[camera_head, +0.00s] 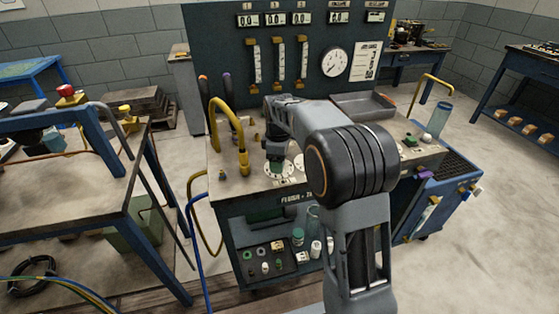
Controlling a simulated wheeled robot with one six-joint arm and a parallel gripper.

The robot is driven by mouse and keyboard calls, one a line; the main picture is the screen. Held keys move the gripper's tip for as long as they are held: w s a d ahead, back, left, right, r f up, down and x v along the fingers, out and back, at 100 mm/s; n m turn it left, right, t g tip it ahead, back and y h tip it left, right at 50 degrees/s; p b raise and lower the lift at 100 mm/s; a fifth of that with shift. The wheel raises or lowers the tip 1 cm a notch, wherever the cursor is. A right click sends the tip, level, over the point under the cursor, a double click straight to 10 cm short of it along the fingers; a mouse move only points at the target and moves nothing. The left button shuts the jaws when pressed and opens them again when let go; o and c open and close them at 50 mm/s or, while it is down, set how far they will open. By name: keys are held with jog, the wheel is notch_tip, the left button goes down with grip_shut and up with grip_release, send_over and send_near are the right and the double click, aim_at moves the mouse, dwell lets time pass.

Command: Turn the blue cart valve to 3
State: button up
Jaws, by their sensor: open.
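My gripper (276,160) points down over the left part of the cart top, with its fingertips at a white round dial plate (285,172). Its jaws are small and dark here; I cannot tell whether they touch the valve handle. A dark green part shows at the fingertips, but its shape is mostly hidden. The dial's numbers and pointer are too small to read. My arm covers the right part of the dial area. The dark blue-green cart (240,232) carries a tall panel (215,60) at the back.
A yellow hose (214,112) arches up left of my gripper. A grey tray (364,105) and a clear cylinder (438,119) stand on the right. A blue-framed workbench (75,190) is at the left, and a blue side unit (447,190) at the right. Open floor lies at far right.

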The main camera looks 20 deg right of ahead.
jog(key=shift+c, duration=0.4)
jog(key=c, duration=0.8)
jog(key=shift+d, duration=0.15)
jog(key=shift+c, duration=0.2)
